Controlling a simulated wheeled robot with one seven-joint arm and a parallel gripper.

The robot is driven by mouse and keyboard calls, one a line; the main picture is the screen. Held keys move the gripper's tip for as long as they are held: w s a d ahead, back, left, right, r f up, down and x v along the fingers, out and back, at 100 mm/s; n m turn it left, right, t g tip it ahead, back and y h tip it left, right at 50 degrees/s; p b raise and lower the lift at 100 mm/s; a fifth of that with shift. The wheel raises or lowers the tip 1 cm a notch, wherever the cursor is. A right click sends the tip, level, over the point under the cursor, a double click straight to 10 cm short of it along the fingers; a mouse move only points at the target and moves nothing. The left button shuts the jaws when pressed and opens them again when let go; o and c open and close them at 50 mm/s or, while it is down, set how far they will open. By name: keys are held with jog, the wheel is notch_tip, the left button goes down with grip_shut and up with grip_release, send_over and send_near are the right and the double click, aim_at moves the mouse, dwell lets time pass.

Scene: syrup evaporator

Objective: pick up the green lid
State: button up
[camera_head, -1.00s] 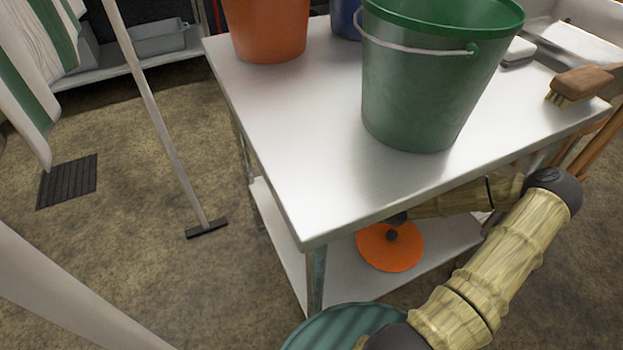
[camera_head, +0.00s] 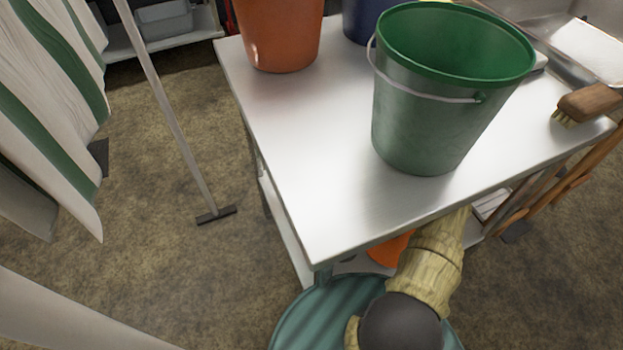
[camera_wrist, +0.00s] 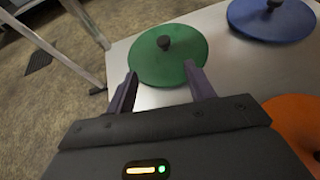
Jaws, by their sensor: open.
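The green lid (camera_wrist: 168,56) is a round disc with a dark knob on top. In the wrist view it lies flat on the pale lower shelf (camera_wrist: 230,70) of the table, near the shelf's edge. My gripper (camera_wrist: 162,84) is open, with its two fingers pointing at the near rim of the lid and nothing between them but lid and shelf. I cannot tell whether the fingertips touch the lid. In the head view the green lid and my gripper are hidden under the tabletop (camera_head: 310,150).
A blue lid (camera_wrist: 272,18) lies right of the green one, and an orange lid (camera_wrist: 292,122) is close by my gripper's right side. On the tabletop stand a green bucket (camera_head: 435,115), an orange bucket (camera_head: 280,30) and a brush (camera_head: 590,102). A table leg (camera_wrist: 85,22) is at the left.

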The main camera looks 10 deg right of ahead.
jog(key=b+x, duration=0.5)
jog(key=x, duration=0.6)
jog(key=shift+w+f, duration=0.25)
jog(key=shift+f, duration=0.05)
jog(key=shift+w, duration=0.2)
jog(key=shift+d, duration=0.1)
jog(key=b+x, duration=0.3)
jog(key=x, duration=0.1)
jog(key=shift+s+d+f, duration=0.1)
jog(key=shift+d+f, duration=0.15)
jog(key=shift+f, duration=0.1)
jog(key=shift+w, duration=0.55)
jog(key=shift+a, duration=0.1)
